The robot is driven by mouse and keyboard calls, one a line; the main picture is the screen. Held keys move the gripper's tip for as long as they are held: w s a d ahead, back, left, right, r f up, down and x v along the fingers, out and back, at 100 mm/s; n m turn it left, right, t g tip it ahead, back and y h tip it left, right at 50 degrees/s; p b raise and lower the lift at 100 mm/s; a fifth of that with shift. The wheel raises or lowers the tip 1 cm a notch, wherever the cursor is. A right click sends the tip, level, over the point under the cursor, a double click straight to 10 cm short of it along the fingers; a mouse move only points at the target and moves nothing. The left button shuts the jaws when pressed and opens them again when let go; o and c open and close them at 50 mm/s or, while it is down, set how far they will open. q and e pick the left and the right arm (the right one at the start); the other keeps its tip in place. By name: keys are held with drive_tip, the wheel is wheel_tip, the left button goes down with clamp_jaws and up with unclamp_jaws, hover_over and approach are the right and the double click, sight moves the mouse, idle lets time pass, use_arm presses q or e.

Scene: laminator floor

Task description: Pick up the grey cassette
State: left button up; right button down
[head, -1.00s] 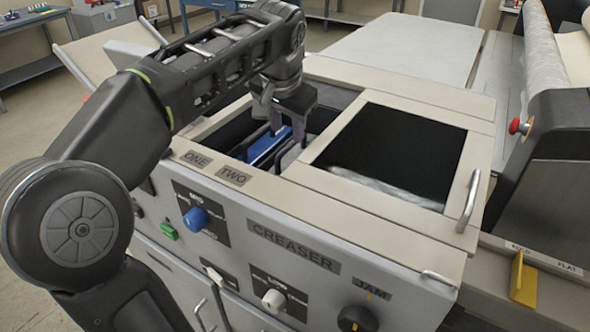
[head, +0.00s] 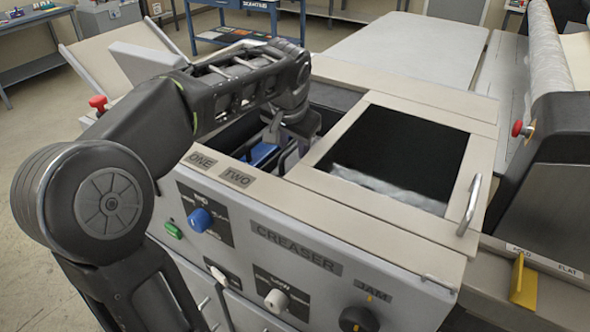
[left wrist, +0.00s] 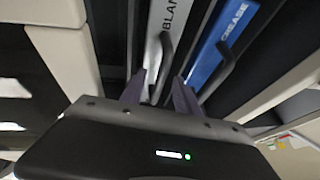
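The grey cassette (left wrist: 158,25), lettered "BLAN…", stands in an open slot of the creaser and has a dark loop handle. In the head view the grey cassette (head: 290,158) shows only in part beneath my left gripper (head: 286,138). The blue cassette (left wrist: 218,48) stands beside it with its own dark handle; it also shows in the head view (head: 262,155). In the left wrist view my left gripper (left wrist: 158,95) is open, its two fingers apart on either side of the grey cassette's handle. Contact with the handle cannot be told. My right gripper is not in view.
The creaser's front panel (head: 330,275) carries knobs and labels "ONE" and "TWO" by the slots. A framed dark window with a handle (head: 470,205) lies right of the slots. A red button (head: 517,128) and a yellow lever (head: 522,280) are further right.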

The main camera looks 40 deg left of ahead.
use_arm(q)
drive_tip(key=shift+x, duration=0.8)
clamp_jaws()
drive_tip(key=shift+r, duration=0.1)
idle(1.1)
